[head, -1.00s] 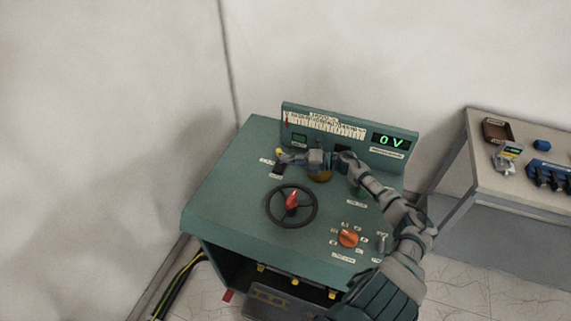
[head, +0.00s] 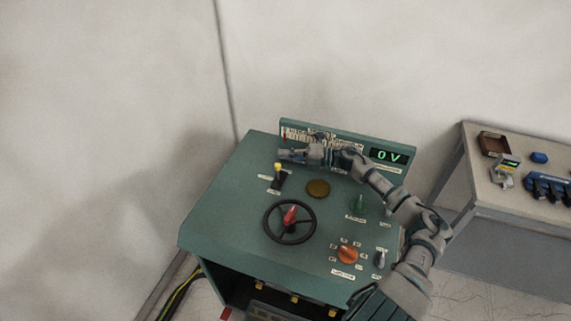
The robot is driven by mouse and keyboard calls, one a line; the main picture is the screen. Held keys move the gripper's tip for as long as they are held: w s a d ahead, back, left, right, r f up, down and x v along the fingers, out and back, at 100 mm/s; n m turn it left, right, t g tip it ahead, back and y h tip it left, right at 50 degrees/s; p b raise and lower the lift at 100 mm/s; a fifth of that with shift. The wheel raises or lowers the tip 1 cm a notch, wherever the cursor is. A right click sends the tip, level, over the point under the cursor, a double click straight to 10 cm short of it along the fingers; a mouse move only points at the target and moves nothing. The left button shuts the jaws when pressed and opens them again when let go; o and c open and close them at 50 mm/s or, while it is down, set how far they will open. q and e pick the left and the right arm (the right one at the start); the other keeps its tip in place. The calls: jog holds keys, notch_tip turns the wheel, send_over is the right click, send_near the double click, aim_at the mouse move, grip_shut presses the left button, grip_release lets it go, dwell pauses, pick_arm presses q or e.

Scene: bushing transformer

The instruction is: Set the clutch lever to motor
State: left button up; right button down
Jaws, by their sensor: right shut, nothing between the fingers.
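The clutch lever (head: 277,172) is a short dark lever with a yellow knob, in a slot on the console's sloping green top, left of centre. It stands tilted toward the back panel. Labels sit beside it, too small to read. My right gripper (head: 284,155) is shut and empty. It lies just behind the lever's knob in the picture, in front of the back panel. I cannot tell whether it touches the knob. My left gripper is not in view.
The console (head: 215,215) also carries a black handwheel (head: 267,231) with a red handle, an orange selector knob (head: 347,254), a green knob (head: 359,203) and a brass disc (head: 318,188). The display (head: 389,156) reads 0 V. A side table (head: 500,200) stands at right.

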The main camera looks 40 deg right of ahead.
jog(key=shift+r, duration=0.35)
jog(key=shift+f, duration=0.1)
jog(key=s+f+m+t+h, duration=0.1)
jog(key=s+f, duration=0.1)
jog(key=f, duration=0.1)
jog(key=s+f+m+t+h, duration=0.1)
jog(key=s+f+h, duration=0.1)
jog(key=f, duration=0.1)
jog(key=s+d+f+m+t+h, duration=0.1)
jog(key=s+f+m, duration=0.1)
jog(key=s+f, duration=0.1)
jog(key=shift+t+h+p, duration=0.3)
jog(key=shift+p, duration=0.05)
jog(key=shift+s+d+f+h, duration=0.25)
jog(key=shift+s+f+h, duration=0.05)
jog(key=shift+s+f, duration=0.1)
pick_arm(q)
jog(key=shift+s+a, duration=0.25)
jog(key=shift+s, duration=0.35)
